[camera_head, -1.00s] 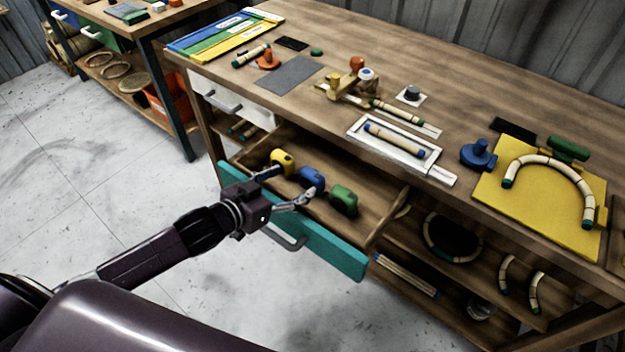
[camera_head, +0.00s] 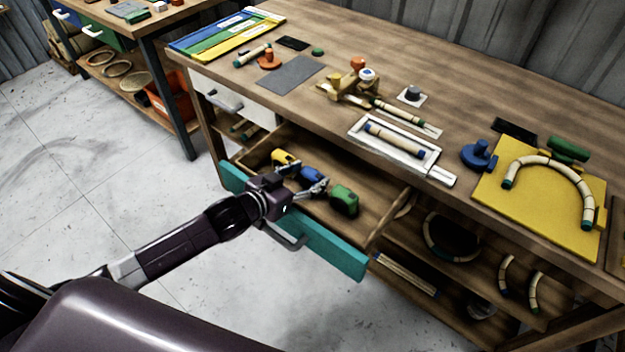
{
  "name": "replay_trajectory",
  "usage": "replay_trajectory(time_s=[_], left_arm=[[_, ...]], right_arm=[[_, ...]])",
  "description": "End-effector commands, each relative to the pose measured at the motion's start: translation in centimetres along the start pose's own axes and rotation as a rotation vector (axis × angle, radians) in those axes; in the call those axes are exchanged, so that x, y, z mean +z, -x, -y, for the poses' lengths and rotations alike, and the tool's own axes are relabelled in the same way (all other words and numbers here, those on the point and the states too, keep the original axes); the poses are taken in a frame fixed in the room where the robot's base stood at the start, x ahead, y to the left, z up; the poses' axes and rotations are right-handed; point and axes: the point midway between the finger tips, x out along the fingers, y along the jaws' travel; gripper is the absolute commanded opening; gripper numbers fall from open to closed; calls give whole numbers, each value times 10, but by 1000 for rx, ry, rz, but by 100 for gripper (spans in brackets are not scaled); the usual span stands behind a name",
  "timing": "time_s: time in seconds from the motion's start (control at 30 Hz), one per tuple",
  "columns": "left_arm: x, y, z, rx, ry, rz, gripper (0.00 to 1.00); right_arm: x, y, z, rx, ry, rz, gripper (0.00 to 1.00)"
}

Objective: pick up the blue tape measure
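The blue tape measure (camera_head: 312,174) lies in the open drawer (camera_head: 375,210), between a yellow one and a green one. My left gripper (camera_head: 303,180) reaches over the teal drawer front from the left. Its two fingers are spread, one toward each side of the blue tape measure. The gripper partly hides the blue tape measure's near side, and I cannot tell whether the fingers touch it. My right gripper is not in view.
The yellow tape measure (camera_head: 285,158) is close to the gripper's far finger. The green tape measure (camera_head: 344,199) lies to the right. The teal drawer front (camera_head: 335,252) with its handle stands below the arm. The workbench top (camera_head: 440,90) overhangs the drawer's back.

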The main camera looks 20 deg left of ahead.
Motion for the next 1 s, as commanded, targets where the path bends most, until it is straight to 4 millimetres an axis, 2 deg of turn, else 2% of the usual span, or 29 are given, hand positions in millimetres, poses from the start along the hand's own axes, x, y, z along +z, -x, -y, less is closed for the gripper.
replay_trajectory(time_s=[0.03, 0.3, 0.67, 0.87, 1.0], left_arm=[[0, 0, 0, 0, 0, 0, 48], [0, 0, 0, 0, 0, 0, 18], [-7, 2, 1, 0, -1, -3, 18], [-32, 13, 0, 1, -2, -6, 18], [-66, 26, 0, 1, -5, -9, 18]], right_arm=[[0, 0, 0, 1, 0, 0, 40], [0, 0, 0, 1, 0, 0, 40], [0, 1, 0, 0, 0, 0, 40], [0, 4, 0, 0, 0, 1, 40], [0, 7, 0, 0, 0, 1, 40]])
